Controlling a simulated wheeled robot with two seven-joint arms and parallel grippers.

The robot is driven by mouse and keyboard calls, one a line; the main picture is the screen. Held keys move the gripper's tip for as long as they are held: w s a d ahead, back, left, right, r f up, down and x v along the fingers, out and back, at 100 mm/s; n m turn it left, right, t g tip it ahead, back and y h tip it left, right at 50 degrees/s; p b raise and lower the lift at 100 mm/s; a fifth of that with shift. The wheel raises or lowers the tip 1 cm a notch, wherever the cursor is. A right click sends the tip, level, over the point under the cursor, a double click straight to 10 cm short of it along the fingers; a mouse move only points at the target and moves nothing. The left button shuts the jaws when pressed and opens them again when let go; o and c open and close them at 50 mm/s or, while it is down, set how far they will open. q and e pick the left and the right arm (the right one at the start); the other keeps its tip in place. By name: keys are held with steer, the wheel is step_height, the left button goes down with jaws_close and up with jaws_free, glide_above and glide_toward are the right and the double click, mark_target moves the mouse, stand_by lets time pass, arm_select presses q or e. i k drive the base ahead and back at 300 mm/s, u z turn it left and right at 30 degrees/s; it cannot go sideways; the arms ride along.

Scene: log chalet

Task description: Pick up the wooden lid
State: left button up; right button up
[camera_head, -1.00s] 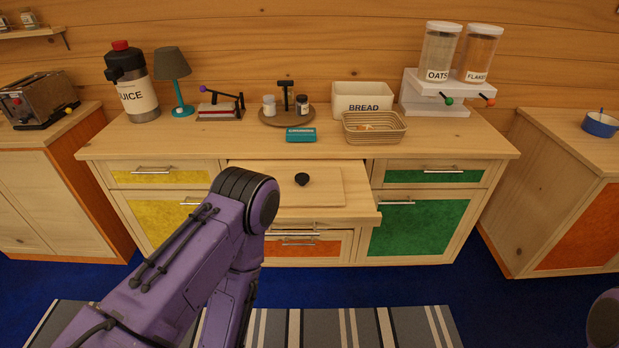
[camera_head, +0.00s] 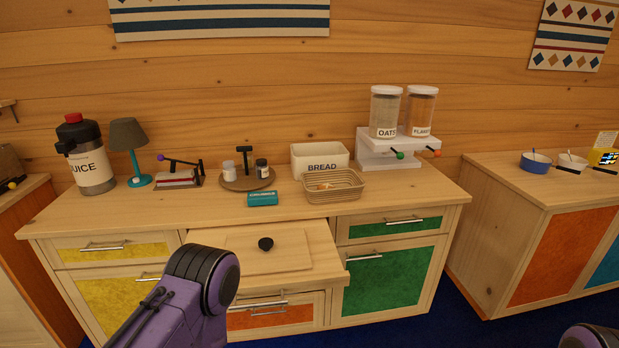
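The wooden lid (camera_head: 290,258) is a flat pale board with a round black knob (camera_head: 265,244). It lies on the open middle drawer (camera_head: 325,275) of the wooden sideboard; what is under it is hidden. My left arm, purple with black joints, comes in from the bottom left and stands in front of the drawer's left part. My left gripper is not in the picture. Only a dark rounded piece of my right arm shows at the bottom right corner, and my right gripper is not in the picture. Nothing touches the lid that I can see.
On the sideboard top (camera_head: 110,218) stand a juice dispenser (camera_head: 92,170), a lamp (camera_head: 129,140), a round tray with jars (camera_head: 247,184), a teal box (camera_head: 262,199), a bread bin (camera_head: 320,158), a basket (camera_head: 345,193) and cereal dispensers (camera_head: 384,115). A second cabinet (camera_head: 560,250) stands to the right.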

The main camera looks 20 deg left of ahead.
mark_target(264, 253)
steer(key=z, duration=0.7)
steer(key=i, duration=0.65)
steer(key=u, duration=1.5)
